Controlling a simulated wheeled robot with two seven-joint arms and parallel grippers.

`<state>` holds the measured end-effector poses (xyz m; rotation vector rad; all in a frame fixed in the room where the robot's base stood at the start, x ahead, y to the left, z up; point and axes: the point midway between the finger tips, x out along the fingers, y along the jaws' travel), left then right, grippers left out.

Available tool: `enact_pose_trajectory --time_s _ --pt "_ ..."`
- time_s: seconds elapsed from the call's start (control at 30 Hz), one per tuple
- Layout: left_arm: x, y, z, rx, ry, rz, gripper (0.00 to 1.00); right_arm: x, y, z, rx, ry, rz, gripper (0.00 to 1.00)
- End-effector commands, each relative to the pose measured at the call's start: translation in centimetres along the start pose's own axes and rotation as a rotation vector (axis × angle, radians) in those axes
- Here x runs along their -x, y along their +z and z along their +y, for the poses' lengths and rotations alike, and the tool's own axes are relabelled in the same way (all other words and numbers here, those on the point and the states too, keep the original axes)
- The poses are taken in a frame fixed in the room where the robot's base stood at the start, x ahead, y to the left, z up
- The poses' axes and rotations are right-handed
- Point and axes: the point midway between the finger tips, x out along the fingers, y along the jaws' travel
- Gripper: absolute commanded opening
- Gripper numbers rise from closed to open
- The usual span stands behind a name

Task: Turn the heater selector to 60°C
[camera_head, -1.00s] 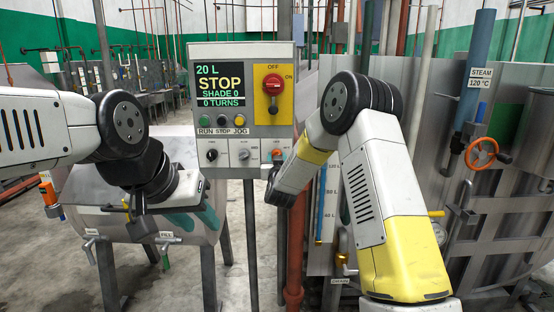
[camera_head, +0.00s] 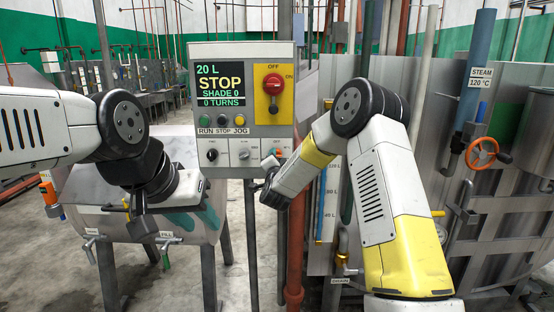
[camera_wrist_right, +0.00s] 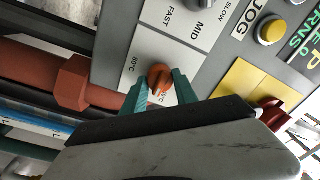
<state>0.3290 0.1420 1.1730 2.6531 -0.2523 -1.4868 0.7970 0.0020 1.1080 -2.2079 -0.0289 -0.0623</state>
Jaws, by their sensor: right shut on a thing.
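The heater selector is an orange knob on a white plate; it shows in the right wrist view (camera_wrist_right: 158,77) and at the control panel's lower right in the head view (camera_head: 278,152). An "80°C" label sits beside it; other lettering is partly covered by the fingers. My right gripper (camera_wrist_right: 160,90) has its teal fingers on either side of the knob and is shut on it. In the head view my right wrist is just below the panel. Which mark the knob points to is unclear. My left gripper (camera_head: 195,219) hangs in front of the steel drum, its teal fingers apart and empty.
The control panel (camera_head: 222,135) reads STOP, SHADE 0. A grey speed selector (camera_wrist_right: 174,9) is close to the orange knob. A red switch on a yellow plate (camera_head: 284,98) sits above. A red-brown pipe (camera_wrist_right: 80,82) runs beside the panel.

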Motion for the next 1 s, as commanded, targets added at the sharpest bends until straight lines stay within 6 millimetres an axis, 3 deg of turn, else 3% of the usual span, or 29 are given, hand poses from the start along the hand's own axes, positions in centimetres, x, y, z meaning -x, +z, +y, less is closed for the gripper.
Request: enact_pose_trajectory --time_s 0.5,1.0 --pt "0.00 0.00 0.00 0.000 0.000 0.000 0.36 0.04 0.14 0.06 -0.385 0.016 0.015 0.00" --pt "0.00 0.00 0.00 0.000 0.000 0.000 0.36 0.03 0.11 0.08 -0.489 0.020 0.021 0.00"
